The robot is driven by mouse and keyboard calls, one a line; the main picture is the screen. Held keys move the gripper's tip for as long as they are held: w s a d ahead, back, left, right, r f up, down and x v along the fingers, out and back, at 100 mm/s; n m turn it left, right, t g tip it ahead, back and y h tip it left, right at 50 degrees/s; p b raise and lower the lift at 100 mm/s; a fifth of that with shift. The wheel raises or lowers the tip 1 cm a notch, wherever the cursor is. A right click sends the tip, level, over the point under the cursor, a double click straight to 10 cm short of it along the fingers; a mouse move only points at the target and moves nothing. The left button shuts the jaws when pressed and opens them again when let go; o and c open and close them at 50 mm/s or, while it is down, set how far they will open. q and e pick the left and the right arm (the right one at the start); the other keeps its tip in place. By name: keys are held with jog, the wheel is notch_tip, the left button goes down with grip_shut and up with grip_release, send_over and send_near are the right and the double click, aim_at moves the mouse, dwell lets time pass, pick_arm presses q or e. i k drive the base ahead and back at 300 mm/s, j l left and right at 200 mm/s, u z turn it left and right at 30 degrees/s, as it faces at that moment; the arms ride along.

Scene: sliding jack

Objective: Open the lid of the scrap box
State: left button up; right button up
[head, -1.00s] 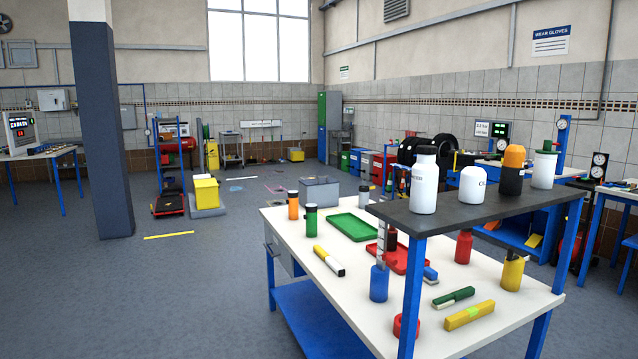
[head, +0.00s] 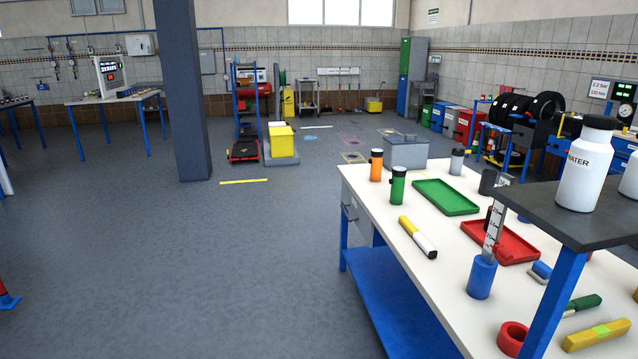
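I cannot tell for sure which container is the scrap box. A grey box (head: 407,153) with a flat top stands at the far end of the white workbench (head: 375,190). A row of bins stands by the back right wall, among them a blue bin (head: 440,115) and a red bin (head: 470,125); their labels are too small to read and their lids look closed. A yellow box (head: 281,141) stands on a grey base on the floor. Neither of my grippers is in view.
A dark pillar (head: 182,90) stands left of centre. The workbench fills the right, with a green tray (head: 445,197), a red tray (head: 500,242) and a dark raised shelf (head: 625,215) holding bottles. The grey floor (head: 200,270) left of the bench is clear.

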aim_at(408, 138)
jog(key=i, duration=2.05)
jog(key=i+z, duration=0.1)
jog(key=i, duration=0.6)
jog(key=i+j+z, duration=0.15)
jog(key=i, duration=0.5)
jog(key=i+j+z, duration=0.1)
jog(key=i, duration=0.55)
jog(key=j, duration=0.1)
